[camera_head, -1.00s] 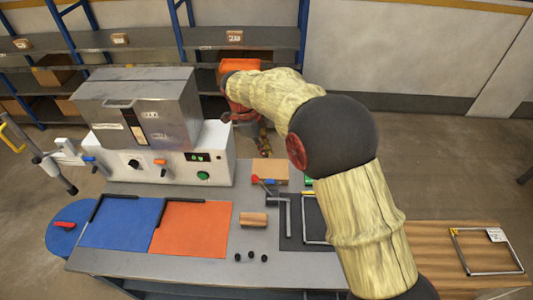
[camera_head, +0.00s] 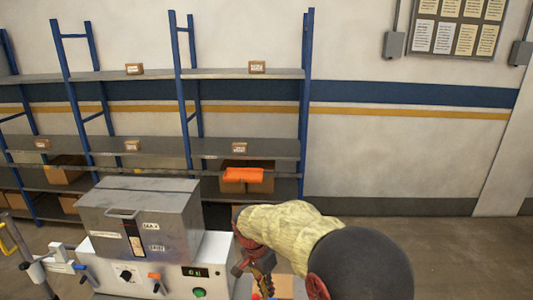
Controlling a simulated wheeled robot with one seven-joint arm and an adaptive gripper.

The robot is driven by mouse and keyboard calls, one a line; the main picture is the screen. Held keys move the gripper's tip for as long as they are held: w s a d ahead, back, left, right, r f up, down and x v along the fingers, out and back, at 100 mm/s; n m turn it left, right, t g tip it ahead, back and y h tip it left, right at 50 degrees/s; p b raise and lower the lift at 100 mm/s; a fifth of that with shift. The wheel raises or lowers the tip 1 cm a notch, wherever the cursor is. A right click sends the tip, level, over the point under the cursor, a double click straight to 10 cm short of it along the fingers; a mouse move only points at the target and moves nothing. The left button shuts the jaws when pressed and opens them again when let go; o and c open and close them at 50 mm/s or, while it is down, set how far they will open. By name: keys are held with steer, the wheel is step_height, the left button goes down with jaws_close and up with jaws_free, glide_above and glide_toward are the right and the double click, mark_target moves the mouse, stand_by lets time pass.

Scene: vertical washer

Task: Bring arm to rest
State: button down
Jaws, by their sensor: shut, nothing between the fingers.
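My arm (camera_head: 285,228), in a pale yellow cover with dark joints, reaches in from the bottom right and bends down at the wrist. My gripper (camera_head: 264,284) hangs down just right of the washer's control panel, small and dark near the bottom edge. It is shut and empty, in front of a brown block (camera_head: 282,287). The washer (camera_head: 140,222) has a grey metal hood, which is down, and a white base. Its panel shows a black knob (camera_head: 126,276), an orange-topped switch (camera_head: 155,280), a lit display (camera_head: 195,272) and a green button (camera_head: 199,292).
Blue-posted shelves (camera_head: 180,140) with small boxes stand behind the washer. An orange item (camera_head: 244,174) lies on a carton there. A notice board (camera_head: 458,25) hangs on the wall. Floor at the right (camera_head: 440,250) is clear. The worktop is mostly below the picture.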

steer(key=s+d+r+n+t+b, duration=0.2)
steer(key=s+d+b, duration=0.2)
steer(key=s, duration=0.5)
steer(key=s+d+r+n+t+y+b, duration=0.1)
steer(key=s+d+r+n+t+b, duration=0.1)
steer(key=s+d, duration=0.6)
steer(key=s+d+r+n+t+y+b, duration=0.1)
steer(key=s+d+n+b, duration=0.3)
steer(key=s, duration=0.6)
steer(key=shift+s+d+r+t+b, duration=0.45)
steer(key=shift+d+r+b, duration=0.3)
steer(key=shift+d, duration=0.5)
steer(key=shift+w+f, duration=0.1)
